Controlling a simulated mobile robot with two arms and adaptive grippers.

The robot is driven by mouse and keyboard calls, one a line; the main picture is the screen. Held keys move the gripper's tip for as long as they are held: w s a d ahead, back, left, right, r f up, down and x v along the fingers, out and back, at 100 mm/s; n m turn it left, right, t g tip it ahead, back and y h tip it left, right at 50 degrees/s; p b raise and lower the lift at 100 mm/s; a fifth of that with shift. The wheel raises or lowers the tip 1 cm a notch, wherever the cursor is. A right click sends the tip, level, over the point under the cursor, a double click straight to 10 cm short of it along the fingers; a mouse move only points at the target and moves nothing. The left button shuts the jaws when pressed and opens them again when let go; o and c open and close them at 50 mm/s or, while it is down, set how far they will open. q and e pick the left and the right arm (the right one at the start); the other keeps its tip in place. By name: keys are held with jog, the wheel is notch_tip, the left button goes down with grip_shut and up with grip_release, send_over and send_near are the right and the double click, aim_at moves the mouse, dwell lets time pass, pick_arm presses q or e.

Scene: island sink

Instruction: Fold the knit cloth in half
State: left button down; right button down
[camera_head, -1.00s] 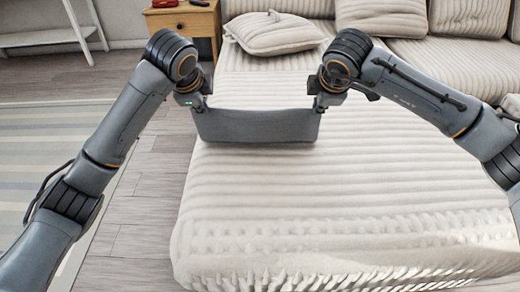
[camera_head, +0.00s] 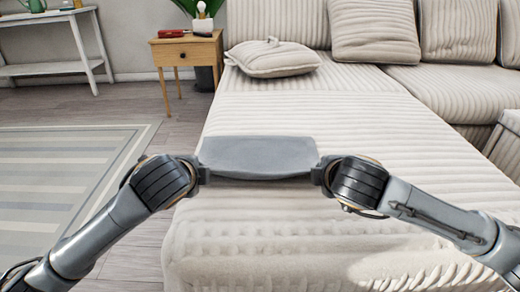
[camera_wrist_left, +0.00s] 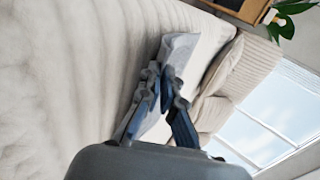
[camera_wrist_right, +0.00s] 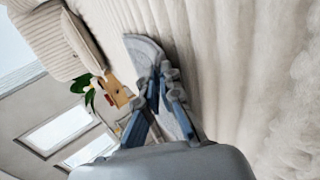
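The grey knit cloth (camera_head: 258,152) stretches between my two grippers over the cream sofa seat in the head view. Its near edge is held up and its body slopes away behind; I cannot tell how much of it rests on the seat. My left gripper (camera_head: 204,173) is at its near left corner and my right gripper (camera_head: 318,173) at its near right corner. The fingers are mostly hidden in the head view. In the left wrist view my fingers (camera_wrist_left: 167,76) close on the cloth (camera_wrist_left: 178,48). In the right wrist view my fingers (camera_wrist_right: 161,76) also close on it (camera_wrist_right: 143,48).
The ribbed cream sofa seat (camera_head: 350,115) is clear around the cloth. A cushion (camera_head: 273,58) lies at the far end, with more back cushions (camera_head: 372,30) to the right. A wooden side table (camera_head: 188,50) stands back left. A striped rug (camera_head: 60,175) lies on the left floor.

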pick_arm(q)
jog(key=c, duration=1.2)
grip_release()
pick_arm(e)
jog(key=c, duration=1.2)
grip_release()
pick_arm(q)
jog(key=shift+r, duration=0.1)
jog(key=shift+s+r, duration=0.1)
jog(key=shift+r, duration=0.25)
pick_arm(e)
jog(key=shift+s+r, duration=0.1)
jog(key=shift+r, duration=0.3)
pick_arm(q)
jog(key=s+r, duration=0.4)
jog(key=r, duration=0.1)
jog(key=s+r, duration=0.1)
jog(key=r, duration=0.2)
jog(key=shift+s+r, duration=0.1)
jog(key=shift+s, duration=0.3)
pick_arm(e)
jog(key=s+r, duration=0.4)
jog(key=r, duration=0.1)
jog(key=s+r, duration=0.1)
jog(key=r, duration=0.2)
jog(key=shift+s+r, duration=0.1)
jog(key=shift+s, duration=0.3)
